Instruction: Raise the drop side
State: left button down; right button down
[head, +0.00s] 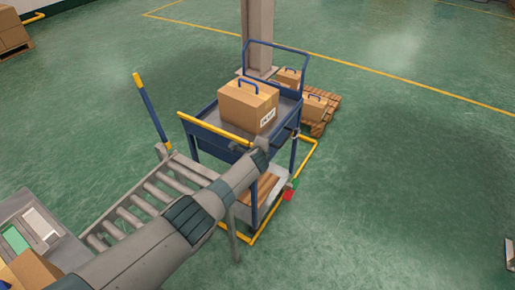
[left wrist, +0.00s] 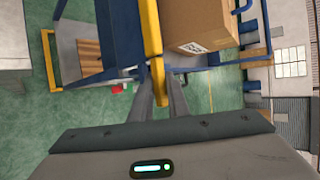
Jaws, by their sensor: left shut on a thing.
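A blue cart with a grey deck (head: 204,113) stands in the middle of the head view. Its drop side (head: 205,139) is a blue panel with a yellow top rail (head: 213,130) on the side facing my arm. The panel looks about upright along the deck edge; whether it is latched I cannot tell. My left gripper (head: 262,146) is at the right end of the rail. In the left wrist view my left gripper (left wrist: 160,98) is shut on the end of the yellow rail (left wrist: 152,40), with the blue panel (left wrist: 125,32) beside it. My right gripper is not in view.
A carton (head: 247,106) with a blue handle sits on the deck, just behind the drop side. A roller conveyor (head: 128,214) and a yellow-tipped blue post (head: 150,110) stand left of the cart. A pallet with cartons (head: 314,107) is behind.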

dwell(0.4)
pick_arm(q)
jog(key=c, duration=1.8)
grip_release()
jog(key=shift+s, duration=0.1)
jog(key=p+v, duration=0.3)
jog(key=v, duration=1.4)
jog(key=shift+p, duration=0.3)
jog(key=shift+r, duration=0.1)
